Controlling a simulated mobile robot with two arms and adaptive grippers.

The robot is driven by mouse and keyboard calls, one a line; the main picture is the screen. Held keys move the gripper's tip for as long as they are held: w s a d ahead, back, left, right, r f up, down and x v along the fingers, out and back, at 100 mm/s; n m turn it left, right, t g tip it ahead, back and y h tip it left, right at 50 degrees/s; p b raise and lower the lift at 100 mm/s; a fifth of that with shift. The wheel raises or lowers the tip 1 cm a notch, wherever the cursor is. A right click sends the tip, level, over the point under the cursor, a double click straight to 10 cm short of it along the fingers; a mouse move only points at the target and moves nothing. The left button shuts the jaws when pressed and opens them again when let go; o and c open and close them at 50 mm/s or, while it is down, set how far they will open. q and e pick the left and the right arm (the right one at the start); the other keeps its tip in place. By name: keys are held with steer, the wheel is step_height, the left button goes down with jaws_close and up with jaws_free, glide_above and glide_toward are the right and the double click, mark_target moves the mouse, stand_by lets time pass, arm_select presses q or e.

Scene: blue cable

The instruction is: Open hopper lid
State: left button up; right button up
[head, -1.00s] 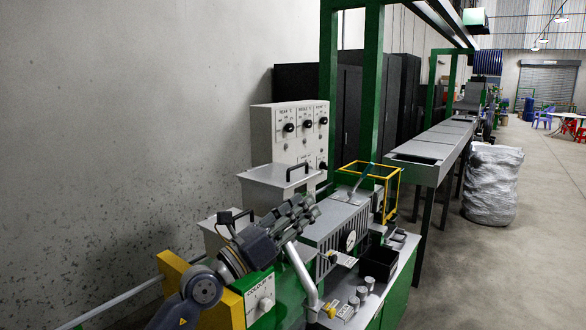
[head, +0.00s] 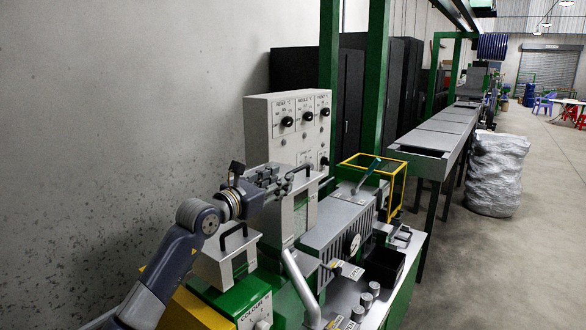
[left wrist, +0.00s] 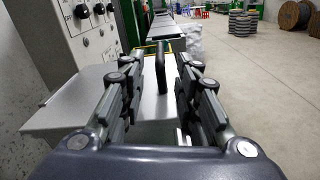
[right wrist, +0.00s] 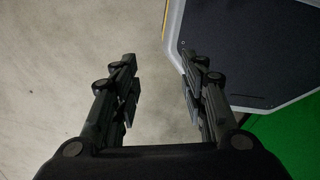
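The larger grey hopper (head: 298,218) stands below the control panel. Its flat grey lid (left wrist: 75,103) looks shut and carries a black bar handle (head: 301,171). In the left wrist view the handle (left wrist: 160,73) stands upright in the gap between my left fingers, with space on both sides. My left gripper (head: 284,186) is open, just above the lid, and partly hides it in the head view. A smaller hopper (head: 226,262) with its own black handle (head: 232,236) is under my left arm. My right gripper (right wrist: 158,75) is open and empty, over the floor.
The control panel (head: 288,122) with knobs rises close behind the hopper. A yellow frame (head: 386,168) and a grey ribbed housing (head: 338,228) are to the right. A conveyor (head: 440,140) runs back past a wrapped stack (head: 495,175).

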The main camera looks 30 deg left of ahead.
arm_select(q)
steer(key=w, duration=0.2)
steer(key=w+p, duration=0.1)
steer(key=shift+d+r, duration=0.2)
steer(key=shift+r, duration=0.05)
steer(key=w, duration=0.1)
steer(key=w+p, duration=0.1)
steer(key=shift+w+d+f, duration=0.15)
steer(key=shift+w+d, duration=0.05)
steer(key=shift+w, duration=0.2)
steer(key=shift+w+f, duration=0.1)
steer(key=shift+w, duration=0.25)
jaws_close()
steer(key=shift+d, duration=0.1)
arm_select(e)
steer(key=w+r, duration=0.1)
steer(key=a+r, duration=0.1)
steer(key=shift+w+r, duration=0.35)
steer(key=shift+w, duration=0.05)
steer(key=shift+w, duration=0.1)
